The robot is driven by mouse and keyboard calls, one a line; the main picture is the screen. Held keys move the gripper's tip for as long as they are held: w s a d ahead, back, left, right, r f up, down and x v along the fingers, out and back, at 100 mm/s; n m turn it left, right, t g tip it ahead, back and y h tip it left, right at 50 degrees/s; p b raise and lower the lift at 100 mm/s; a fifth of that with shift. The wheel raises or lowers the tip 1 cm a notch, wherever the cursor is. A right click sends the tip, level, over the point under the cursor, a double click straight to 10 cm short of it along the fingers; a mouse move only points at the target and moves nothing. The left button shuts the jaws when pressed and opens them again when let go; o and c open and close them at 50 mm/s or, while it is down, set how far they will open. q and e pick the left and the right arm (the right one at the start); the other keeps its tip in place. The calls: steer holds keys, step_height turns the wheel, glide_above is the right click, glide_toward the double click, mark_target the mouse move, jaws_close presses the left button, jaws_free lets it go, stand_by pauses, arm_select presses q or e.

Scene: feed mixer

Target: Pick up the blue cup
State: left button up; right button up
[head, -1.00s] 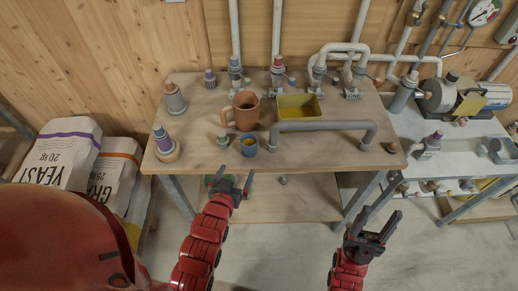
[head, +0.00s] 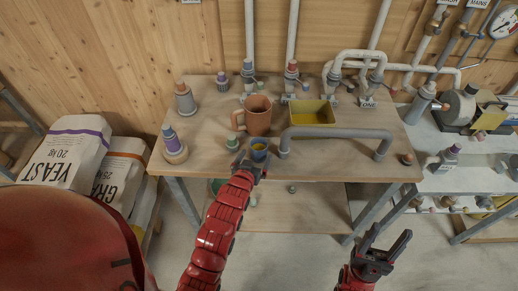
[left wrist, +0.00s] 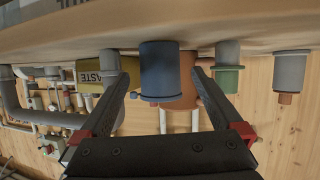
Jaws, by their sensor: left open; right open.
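The blue cup (head: 259,152) stands near the front edge of the wooden table, with something yellow inside. My left gripper (head: 252,165) is at the cup, in front of it, and hides part of it. In the left wrist view, which looks upside down, the blue cup (left wrist: 160,70) lies between the two fingers of my open left gripper (left wrist: 162,85). Whether either finger touches it cannot be told. My right gripper (head: 378,258) is open and empty, low in front of the table.
An orange mug (head: 257,116) stands just behind the cup, and a small green-based bottle (head: 232,143) just left of it. A grey pipe handle (head: 335,133) and a yellow tray (head: 312,112) are to the right. Bottles stand at the table's left (head: 174,148). Sacks (head: 66,152) lie left of the table.

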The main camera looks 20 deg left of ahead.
mark_target(256, 156)
arm_select(q)
steer(key=shift+w+p, duration=0.3)
steer(key=p+x, duration=0.1)
steer(key=x, duration=0.2)
steer(key=shift+s+p, duration=0.1)
steer(key=shift+p, duration=0.3)
steer(key=shift+x, duration=0.8)
steer(key=shift+s+f, duration=0.1)
steer(key=shift+f, duration=0.05)
steer(key=c, duration=1.4)
steer(key=shift+c, duration=0.2)
